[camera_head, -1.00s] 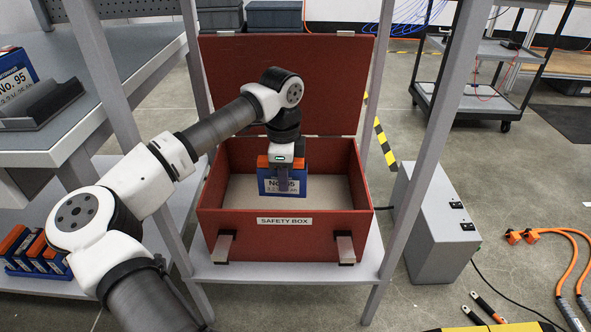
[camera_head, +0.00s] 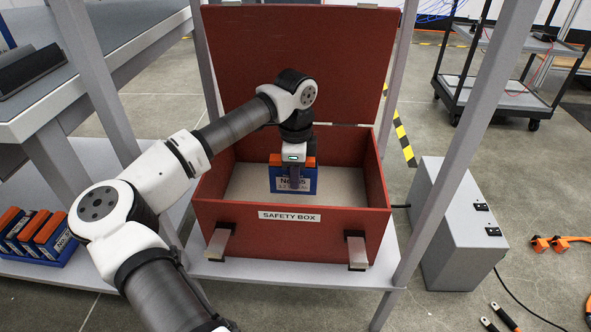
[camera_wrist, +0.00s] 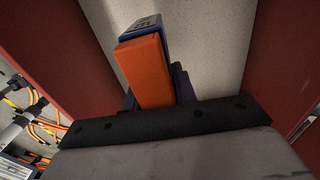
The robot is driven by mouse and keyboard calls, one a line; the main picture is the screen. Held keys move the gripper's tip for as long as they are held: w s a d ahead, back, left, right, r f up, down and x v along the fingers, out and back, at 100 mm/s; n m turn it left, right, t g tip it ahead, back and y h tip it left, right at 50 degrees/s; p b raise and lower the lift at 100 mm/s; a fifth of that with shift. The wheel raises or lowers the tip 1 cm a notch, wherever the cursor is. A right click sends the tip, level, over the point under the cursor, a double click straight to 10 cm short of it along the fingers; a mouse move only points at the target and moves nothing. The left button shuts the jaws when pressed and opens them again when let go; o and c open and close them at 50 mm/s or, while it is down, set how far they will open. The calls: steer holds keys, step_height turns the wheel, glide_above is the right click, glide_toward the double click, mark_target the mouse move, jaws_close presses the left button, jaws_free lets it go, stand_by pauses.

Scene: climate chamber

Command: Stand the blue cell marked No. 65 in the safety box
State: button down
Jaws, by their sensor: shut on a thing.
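The blue cell (camera_head: 282,180) with an orange top is inside the open red safety box (camera_head: 290,245). Its white label is partly covered by my gripper's finger; a "No." and a 5 show. My gripper (camera_head: 294,172) points down into the box and is shut on the cell. In the wrist view the cell's orange top (camera_wrist: 146,72) and blue side show between the dark fingers, over the pale box floor. The cell looks upright. I cannot tell whether its base touches the floor.
The box's lid (camera_head: 300,65) stands open at the back. Frame posts flank the box, with a grey post (camera_head: 465,130) at the right. Several orange-topped cells (camera_head: 35,232) stand in a blue holder on the left shelf. A grey cabinet (camera_head: 455,220) is at the right.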

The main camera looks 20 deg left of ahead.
mark_target(296, 191)
steer(key=shift+f+b, duration=1.4)
steer(key=shift+f, duration=1.15)
steer(key=shift+f, duration=0.5)
stand_by(0.4)
steer(key=c, duration=1)
jaws_free()
steer(key=shift+c, duration=0.2)
steer(key=shift+o, duration=0.2)
steer(key=shift+o, duration=1)
steer(key=shift+r+p, duration=2.45)
steer(key=shift+r, duration=1.3)
